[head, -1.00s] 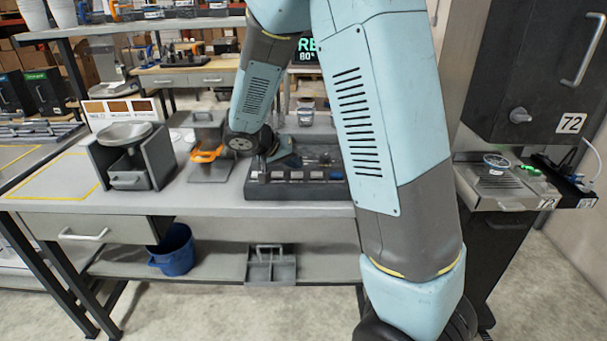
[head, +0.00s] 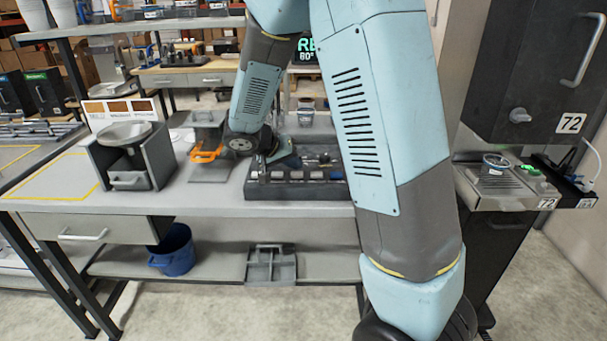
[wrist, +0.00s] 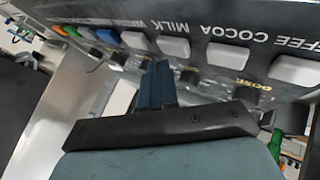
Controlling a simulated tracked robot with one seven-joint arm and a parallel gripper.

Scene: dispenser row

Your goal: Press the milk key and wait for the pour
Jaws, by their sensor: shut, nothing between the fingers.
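In the wrist view, a grey panel carries a row of keys with labels that appear upside down. The white milk key (wrist: 173,48) is under the label MILK, between the cocoa key (wrist: 228,57) and another white key (wrist: 134,40) whose label starts with W. My gripper (wrist: 157,70) is shut and empty, its dark blue fingertips just below the milk key. I cannot tell whether they touch it. In the head view, my gripper (head: 286,156) is low over a dark unit (head: 295,193) on the bench, partly hidden by my arm. No pour is visible.
Blue, orange and green keys (wrist: 105,36) continue the row. A scale-like stand (head: 130,160) and an orange-handled item (head: 207,153) stand left on the bench (head: 160,205). A dark machine marked 72 (head: 530,75) stands right. A blue bucket (head: 175,252) sits below.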

